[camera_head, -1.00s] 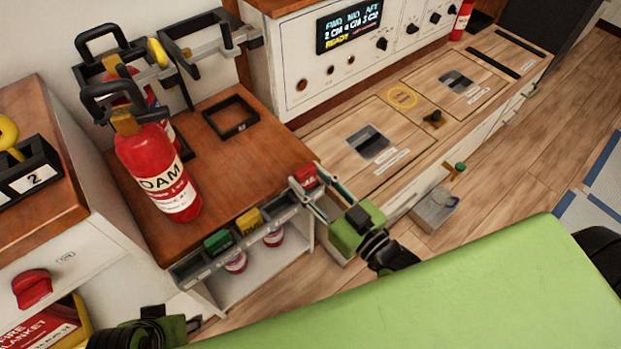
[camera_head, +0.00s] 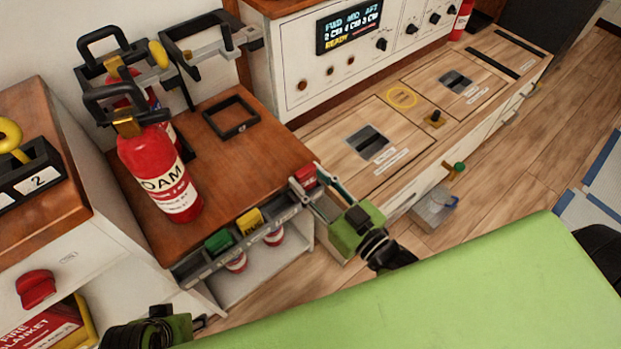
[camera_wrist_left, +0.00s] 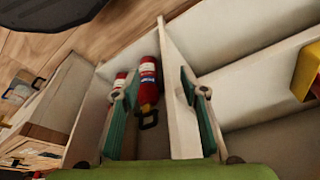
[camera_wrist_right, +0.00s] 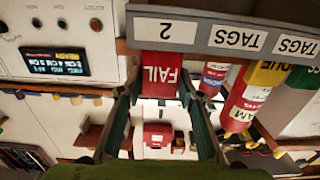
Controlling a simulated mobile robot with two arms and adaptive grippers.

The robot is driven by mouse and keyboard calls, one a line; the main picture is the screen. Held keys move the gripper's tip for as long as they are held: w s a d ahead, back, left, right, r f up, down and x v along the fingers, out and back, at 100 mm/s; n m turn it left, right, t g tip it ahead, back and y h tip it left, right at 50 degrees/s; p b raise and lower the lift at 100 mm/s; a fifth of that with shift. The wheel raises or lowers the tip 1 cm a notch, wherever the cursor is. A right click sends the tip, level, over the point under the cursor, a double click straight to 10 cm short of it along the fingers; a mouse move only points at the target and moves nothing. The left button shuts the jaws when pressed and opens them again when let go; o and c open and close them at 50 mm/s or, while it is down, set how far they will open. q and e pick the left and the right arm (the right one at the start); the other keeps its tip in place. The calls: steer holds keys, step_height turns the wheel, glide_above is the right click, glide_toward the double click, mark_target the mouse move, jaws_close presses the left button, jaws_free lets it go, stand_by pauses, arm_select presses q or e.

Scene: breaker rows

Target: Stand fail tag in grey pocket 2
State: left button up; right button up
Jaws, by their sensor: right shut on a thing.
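The red FAIL tag (camera_head: 307,177) is at the right end of the grey rack (camera_head: 190,268) along the table's front edge. My right gripper (camera_head: 314,190) is shut on the tag, reaching in from the right. In the right wrist view the FAIL tag (camera_wrist_right: 161,76) is between the fingers and adjoins the rack section labelled 2 (camera_wrist_right: 165,31). I cannot tell how deep it sits in that pocket. A yellow tag (camera_head: 249,220) and a green tag (camera_head: 218,241) stand in the other pockets. My left gripper (camera_wrist_left: 158,95) is open and empty, low at the left.
A red foam extinguisher (camera_head: 158,170) stands on the wooden table (camera_head: 230,160), beside an empty black square frame (camera_head: 231,116). Red-and-white containers (camera_head: 236,262) are under the rack. A wooden counter (camera_head: 335,130) with hatches lies right. A black holder labelled 2 (camera_head: 38,181) is far left.

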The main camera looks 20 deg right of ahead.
arm_select(q)
steer(key=shift+s+f, duration=0.1)
steer(key=shift+f, duration=0.15)
steer(key=shift+r, duration=0.15)
stand_by(0.3)
arm_select(e)
steer(key=shift+p, duration=0.3)
arm_select(q)
steer(key=shift+x, duration=1.3)
steer(key=shift+s, duration=0.15)
arm_select(e)
steer(key=shift+f, duration=0.1)
arm_select(q)
steer(key=shift+s+r, duration=0.1)
steer(key=shift+s, duration=0.05)
arm_select(e)
steer(key=shift+f, duration=0.15)
steer(key=shift+f, duration=0.2)
arm_select(q)
steer(key=shift+r+b, duration=0.35)
steer(key=shift+r, duration=0.9)
arm_select(e)
steer(key=shift+f, duration=0.55)
arm_select(q)
steer(key=shift+s+a+r, duration=0.1)
steer(key=shift+s+r, duration=0.2)
steer(key=shift+r, duration=0.4)
arm_select(e)
steer(key=shift+f, duration=0.5)
